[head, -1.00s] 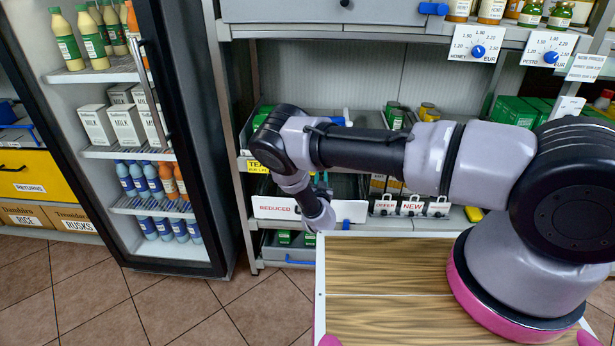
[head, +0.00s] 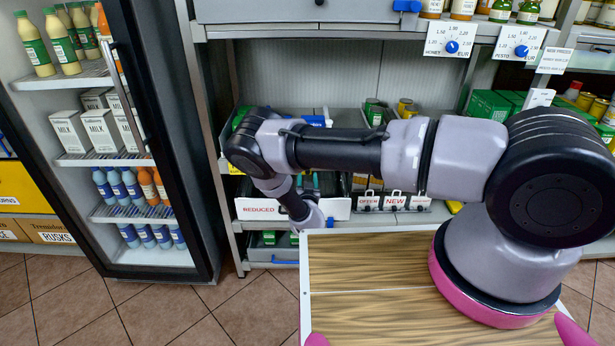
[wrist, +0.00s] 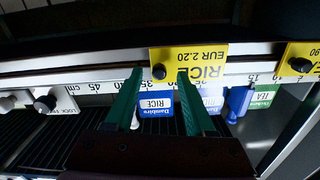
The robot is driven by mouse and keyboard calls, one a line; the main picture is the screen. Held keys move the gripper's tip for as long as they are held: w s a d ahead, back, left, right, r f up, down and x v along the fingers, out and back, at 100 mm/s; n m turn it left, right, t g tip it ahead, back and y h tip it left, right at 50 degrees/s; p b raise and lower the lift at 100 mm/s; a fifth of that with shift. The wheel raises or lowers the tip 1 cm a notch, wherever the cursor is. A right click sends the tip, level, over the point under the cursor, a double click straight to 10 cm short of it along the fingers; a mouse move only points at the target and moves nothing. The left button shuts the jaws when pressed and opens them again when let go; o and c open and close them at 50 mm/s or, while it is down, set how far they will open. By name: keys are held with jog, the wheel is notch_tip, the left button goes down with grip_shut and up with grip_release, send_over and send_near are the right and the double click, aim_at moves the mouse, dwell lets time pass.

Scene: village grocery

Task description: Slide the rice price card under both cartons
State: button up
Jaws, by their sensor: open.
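The yellow rice price card (wrist: 200,62), reading RICE EUR 2.20, sits on a rail with a centimetre scale, upside down in the wrist view. A black knob is on its lower left. Two blue-and-white rice cartons, one on the left (wrist: 157,104) and one on the right (wrist: 211,101), stand behind the rail, partly hidden by a green finger. The card overlaps both in the picture and extends right of the left carton. My gripper (wrist: 160,75) is open, with its green fingertips either side of the knob. Contact with the card cannot be told. In the head view my arm mostly hides this area.
A blue piece (wrist: 238,101) and a green tea carton (wrist: 261,99) are right of the rice cartons. Another yellow card (wrist: 301,58) is on the rail at right, and a white card (wrist: 55,103) at left. A fridge (head: 165,130) stands left of the shelf.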

jog(key=s, duration=0.9)
jog(key=shift+s, duration=0.25)
jog(key=shift+a, duration=0.1)
